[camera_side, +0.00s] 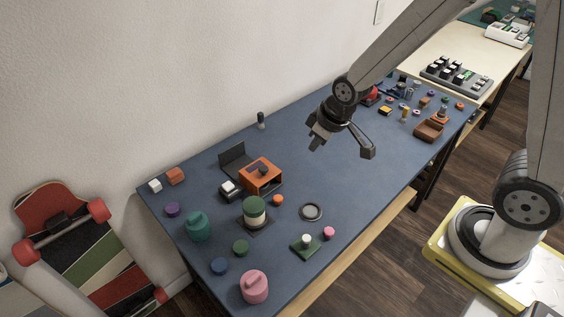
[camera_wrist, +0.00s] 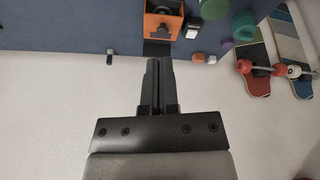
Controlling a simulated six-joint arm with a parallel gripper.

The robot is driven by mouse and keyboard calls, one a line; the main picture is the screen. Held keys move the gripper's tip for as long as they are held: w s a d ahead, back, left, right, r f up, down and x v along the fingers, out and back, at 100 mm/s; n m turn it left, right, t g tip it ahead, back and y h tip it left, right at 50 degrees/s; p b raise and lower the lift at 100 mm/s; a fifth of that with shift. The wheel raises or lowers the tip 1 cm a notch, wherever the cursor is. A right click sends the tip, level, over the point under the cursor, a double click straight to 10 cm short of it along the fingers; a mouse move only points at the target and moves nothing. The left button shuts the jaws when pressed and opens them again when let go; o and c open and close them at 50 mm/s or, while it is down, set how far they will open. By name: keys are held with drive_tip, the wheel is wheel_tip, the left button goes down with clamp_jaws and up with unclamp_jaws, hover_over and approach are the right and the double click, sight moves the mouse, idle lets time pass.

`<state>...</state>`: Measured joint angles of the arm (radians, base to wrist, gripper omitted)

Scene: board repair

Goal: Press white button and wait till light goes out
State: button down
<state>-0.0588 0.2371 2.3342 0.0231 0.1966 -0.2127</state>
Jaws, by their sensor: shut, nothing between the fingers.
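A small black box with a white top (camera_side: 230,188), which looks like the white button, sits beside the orange box (camera_side: 262,176) on the blue table. It also shows in the wrist view (camera_wrist: 192,31). A green square base carries a short white cylinder (camera_side: 307,239) nearer the front edge. I cannot make out a lit light. My gripper (camera_side: 316,142) is shut and empty, held in the air to the right of the orange box and apart from both white-topped things. Its closed fingers (camera_wrist: 160,64) point toward the table in the wrist view.
A green-and-white cylinder (camera_side: 254,210) stands on a dark plate near the black box. A black upright panel (camera_side: 234,160) is behind the orange box. Pots and discs fill the left end. Small parts crowd the right end. The wall runs along the back edge.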

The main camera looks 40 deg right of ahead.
drive_tip(key=w+a+f+n+t, duration=0.1)
drive_tip(key=w+a+f+n, duration=0.15)
drive_tip(key=w, duration=0.35)
drive_tip(key=w+a+f+n+t, duration=0.1)
drive_tip(key=w+a+f+n, duration=0.15)
drive_tip(key=w, duration=0.35)
drive_tip(key=n+t+y, duration=0.2)
drive_tip(key=n+t, duration=0.1)
drive_tip(key=n, duration=0.1)
hover_over(230, 186)
drive_tip(key=shift+f, duration=2.75)
drive_tip(key=shift+f, duration=0.1)
drive_tip(key=shift+f, duration=4.3)
drive_tip(key=shift+f, duration=0.95)
drive_tip(key=shift+r, duration=0.15)
drive_tip(key=shift+s+r, duration=0.1)
drive_tip(key=shift+r, duration=0.65)
